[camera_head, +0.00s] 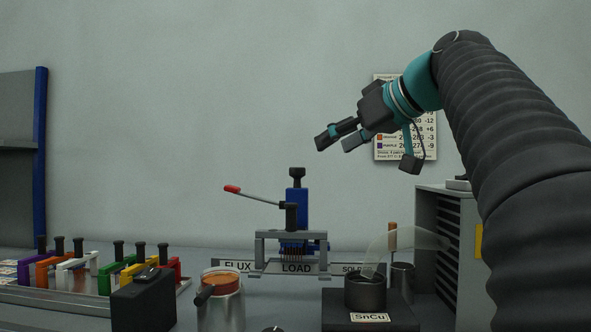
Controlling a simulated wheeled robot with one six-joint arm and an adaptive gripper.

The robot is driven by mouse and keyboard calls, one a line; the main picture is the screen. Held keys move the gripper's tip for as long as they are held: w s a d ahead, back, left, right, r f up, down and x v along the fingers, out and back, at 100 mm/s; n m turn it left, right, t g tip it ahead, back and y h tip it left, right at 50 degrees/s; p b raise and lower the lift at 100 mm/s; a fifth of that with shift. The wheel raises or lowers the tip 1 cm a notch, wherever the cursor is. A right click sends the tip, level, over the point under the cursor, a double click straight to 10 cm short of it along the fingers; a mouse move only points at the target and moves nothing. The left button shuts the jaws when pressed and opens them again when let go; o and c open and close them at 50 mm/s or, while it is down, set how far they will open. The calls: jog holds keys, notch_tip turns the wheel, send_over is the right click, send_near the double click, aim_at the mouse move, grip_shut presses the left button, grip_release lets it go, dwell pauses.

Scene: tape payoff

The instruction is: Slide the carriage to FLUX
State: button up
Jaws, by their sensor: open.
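The carriage (262,238) appears to be the grey bridge-shaped frame with a row of dark pins beneath it. It stands at the LOAD mark (296,268) on the labelled rail. A lever with a red grip (232,189) reaches out to its left, and a blue upright with a black knob (297,173) rises at or behind it. The FLUX mark (238,266) is just left of the carriage. A partly covered label starting SOL (353,268) is to the right. My gripper (338,141) is open and empty, high above and right of the carriage, pointing down-left.
A copper-topped pot (221,284) and a black box (145,297) stand front left. A SnCu pot (365,292) with a translucent curved shield (400,240) stands front right, by a slatted cabinet (447,240). Coloured frames (110,270) fill a left tray. Air above the carriage is clear.

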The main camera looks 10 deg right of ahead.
jog(key=x, duration=1.2)
jog(key=shift+f, duration=0.2)
grip_shut()
